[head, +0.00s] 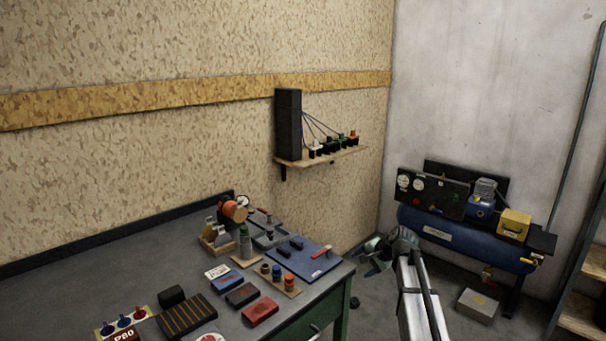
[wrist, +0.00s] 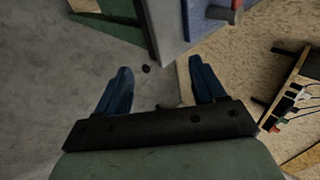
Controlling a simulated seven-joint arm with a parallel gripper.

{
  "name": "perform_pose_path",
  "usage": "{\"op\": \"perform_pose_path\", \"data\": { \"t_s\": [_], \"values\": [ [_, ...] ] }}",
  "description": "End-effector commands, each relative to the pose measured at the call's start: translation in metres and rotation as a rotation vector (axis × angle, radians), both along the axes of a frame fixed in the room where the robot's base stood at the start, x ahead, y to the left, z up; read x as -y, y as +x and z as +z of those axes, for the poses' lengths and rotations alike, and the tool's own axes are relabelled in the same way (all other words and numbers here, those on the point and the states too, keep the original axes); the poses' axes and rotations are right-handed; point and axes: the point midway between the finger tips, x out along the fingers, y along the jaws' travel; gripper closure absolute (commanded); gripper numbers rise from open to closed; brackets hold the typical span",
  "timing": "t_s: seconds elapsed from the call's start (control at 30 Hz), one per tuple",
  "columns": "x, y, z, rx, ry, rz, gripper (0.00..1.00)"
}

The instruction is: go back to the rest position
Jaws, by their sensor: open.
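My gripper (head: 374,258) is at the right end of the workbench (head: 120,262), just beyond its corner, in the head view. In the wrist view my gripper (wrist: 160,88) has its two blue fingers spread wide apart with nothing between them. Bare grey floor and the bench's edge show beyond the fingers. My arm reaches up from the bottom of the head view and hides part of the floor.
The bench holds a blue board (head: 296,259), a red block (head: 260,311) and several small tools. A wall shelf (head: 322,155) carries a black box. A blue compressor (head: 455,231) stands right of my arm, with a grey box (head: 478,306) on the floor.

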Motion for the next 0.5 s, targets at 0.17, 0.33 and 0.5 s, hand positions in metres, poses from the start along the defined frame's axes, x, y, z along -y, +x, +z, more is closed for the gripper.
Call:
{"op": "perform_pose_path", "data": {
  "t_s": [0.17, 0.33, 0.5],
  "values": [
    [0.024, -0.032, -0.057, -0.073, 0.04, -0.057, 0.31],
    [0.022, -0.062, -0.115, -0.143, 0.014, -0.034, 0.31],
    [0.01, -0.101, -0.179, -0.22, -0.043, 0.033, 0.31]
  ]
}}
